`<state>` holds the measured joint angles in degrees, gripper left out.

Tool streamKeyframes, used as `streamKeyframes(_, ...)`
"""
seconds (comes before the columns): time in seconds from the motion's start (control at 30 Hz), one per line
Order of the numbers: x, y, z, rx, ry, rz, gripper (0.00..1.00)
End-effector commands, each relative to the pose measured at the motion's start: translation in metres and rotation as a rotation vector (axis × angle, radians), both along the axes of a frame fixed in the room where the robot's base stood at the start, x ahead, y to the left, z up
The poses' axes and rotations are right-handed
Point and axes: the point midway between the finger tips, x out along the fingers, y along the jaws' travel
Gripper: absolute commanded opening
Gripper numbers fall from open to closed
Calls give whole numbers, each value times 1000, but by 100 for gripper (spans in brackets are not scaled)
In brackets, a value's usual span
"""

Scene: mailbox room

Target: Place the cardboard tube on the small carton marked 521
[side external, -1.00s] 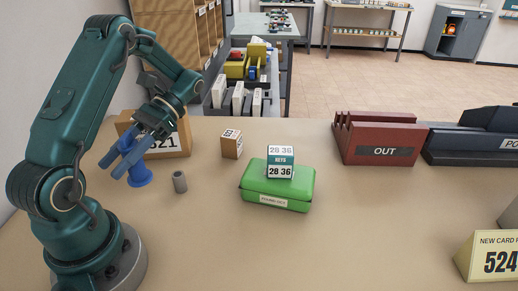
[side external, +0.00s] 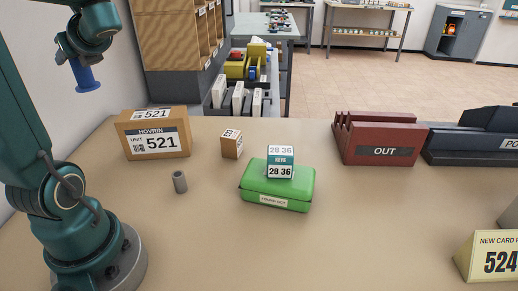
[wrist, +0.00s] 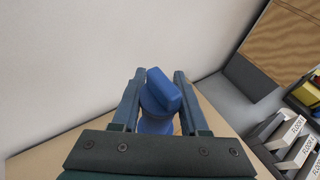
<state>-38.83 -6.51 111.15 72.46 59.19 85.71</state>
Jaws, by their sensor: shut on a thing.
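My gripper (side external: 80,62) is shut on a blue flanged object (side external: 87,80) and holds it high above the table at the left. The wrist view shows the blue object (wrist: 157,100) between the two fingers (wrist: 156,78). A short grey-brown tube (side external: 180,182) stands upright on the table, apart from my gripper. A brown carton (side external: 156,143) marked HOVRIN 521 stands behind the tube. A smaller brown carton (side external: 231,145) stands to its right; its label is too small to read.
A red OUT rack (side external: 380,140) stands at the back right. A yellow 524 sign (side external: 490,258) is at the front right. The front middle of the table is clear.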

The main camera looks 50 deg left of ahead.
Motion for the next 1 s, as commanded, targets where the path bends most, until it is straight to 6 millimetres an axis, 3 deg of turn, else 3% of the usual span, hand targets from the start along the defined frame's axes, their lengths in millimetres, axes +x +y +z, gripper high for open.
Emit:
streamKeyframes(0.2,6,2,7,-6,3,-41,0)
streamKeyframes(0.7,92,-9,-45,-6,6,-42,0)
streamKeyframes(1.0,115,-12,-61,-4,1,-37,0)
